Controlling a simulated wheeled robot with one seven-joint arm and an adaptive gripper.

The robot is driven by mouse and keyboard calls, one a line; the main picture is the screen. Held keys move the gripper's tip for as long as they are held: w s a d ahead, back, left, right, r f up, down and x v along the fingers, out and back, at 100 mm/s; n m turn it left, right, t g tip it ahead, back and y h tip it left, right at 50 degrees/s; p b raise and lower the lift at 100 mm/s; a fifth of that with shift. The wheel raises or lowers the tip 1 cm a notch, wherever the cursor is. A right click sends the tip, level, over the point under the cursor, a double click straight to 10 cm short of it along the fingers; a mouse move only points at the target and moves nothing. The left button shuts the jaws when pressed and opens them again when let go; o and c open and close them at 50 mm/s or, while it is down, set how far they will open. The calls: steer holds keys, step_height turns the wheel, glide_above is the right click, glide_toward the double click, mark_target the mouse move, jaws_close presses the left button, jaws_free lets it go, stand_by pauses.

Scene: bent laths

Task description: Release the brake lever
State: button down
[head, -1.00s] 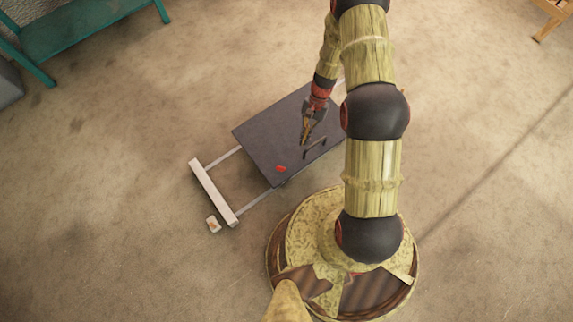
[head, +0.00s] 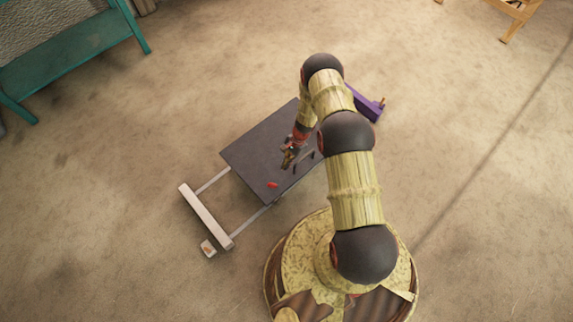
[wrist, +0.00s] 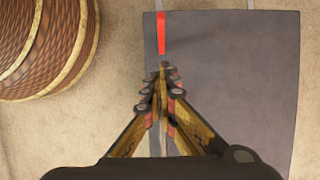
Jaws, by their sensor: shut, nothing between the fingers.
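The cart's dark flat deck (head: 245,150) lies beside my base, and it fills the right of the wrist view (wrist: 235,90). A red piece (head: 272,185), which looks like the brake lever, sits near the deck's edge. In the wrist view it is a narrow red strip (wrist: 162,33) pointing away from me. My gripper (head: 286,165) is over the deck near the red piece. In the wrist view its fingertips (wrist: 164,67) are together and empty, just short of the strip's near end. I cannot tell whether they touch it.
A dark raised bar (head: 304,161) stands on the deck beside my gripper. A white crossbar (head: 206,215) on two rails extends from the cart, with a small pale block (head: 208,248) near it. A purple object (head: 367,105) lies behind my arm. A teal bench (head: 75,60) is at upper left.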

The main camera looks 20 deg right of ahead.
steer(key=b, duration=0.2)
glide_toward(275, 185)
step_height(275, 185, down, 3)
steer(key=d, duration=0.2)
steer(key=a, duration=0.1)
steer(key=a+f+b, duration=0.1)
steer(key=a, duration=0.1)
steer(key=shift+s+a+f, duration=0.1)
steer(key=shift+a+f, duration=0.05)
steer(key=shift+f, duration=0.05)
steer(key=shift+a, duration=0.15)
